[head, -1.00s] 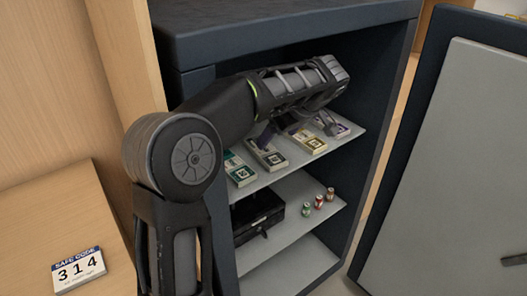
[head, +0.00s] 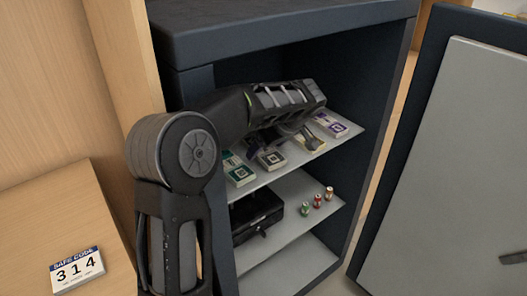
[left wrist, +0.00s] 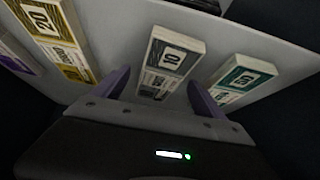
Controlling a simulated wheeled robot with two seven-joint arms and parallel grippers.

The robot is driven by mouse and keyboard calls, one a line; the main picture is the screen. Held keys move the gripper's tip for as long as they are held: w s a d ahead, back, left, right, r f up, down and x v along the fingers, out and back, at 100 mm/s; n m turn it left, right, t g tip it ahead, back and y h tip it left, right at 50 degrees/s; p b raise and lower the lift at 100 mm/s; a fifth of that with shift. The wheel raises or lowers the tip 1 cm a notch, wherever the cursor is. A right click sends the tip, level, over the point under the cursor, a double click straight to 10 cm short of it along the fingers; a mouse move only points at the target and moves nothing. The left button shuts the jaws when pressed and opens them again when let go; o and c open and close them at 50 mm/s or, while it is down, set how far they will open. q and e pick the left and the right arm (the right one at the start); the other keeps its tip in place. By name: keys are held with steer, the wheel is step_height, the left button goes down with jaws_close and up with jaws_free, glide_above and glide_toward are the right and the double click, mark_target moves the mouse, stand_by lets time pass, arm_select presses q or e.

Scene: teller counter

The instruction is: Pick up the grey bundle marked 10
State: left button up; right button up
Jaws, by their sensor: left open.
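The grey bundle marked 10 (head: 271,160) lies on the safe's upper shelf, partly hidden by my left gripper (head: 283,143) in the head view. In the left wrist view the bundle (left wrist: 172,56) lies ahead of my left gripper (left wrist: 158,78), in line with the space between its two purple fingers. The fingers are apart and nothing is held. Whether the fingertips reach beside the bundle's near end, I cannot tell. My right gripper is not in view.
A green bundle marked 50 (left wrist: 239,77) and a yellow bundle marked 20 (left wrist: 58,38) flank the grey one. A purple bundle (head: 332,124) lies farther along the shelf. A black box (head: 257,215) and small rolls (head: 317,201) stand below. The safe door (head: 450,160) is open.

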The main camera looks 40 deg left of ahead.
arm_select(q)
steer(key=shift+f, duration=0.2)
steer(key=shift+c, duration=0.2)
steer(key=c, duration=1.6)
steer(key=shift+c, duration=0.2)
steer(key=shift+a+r, duration=0.1)
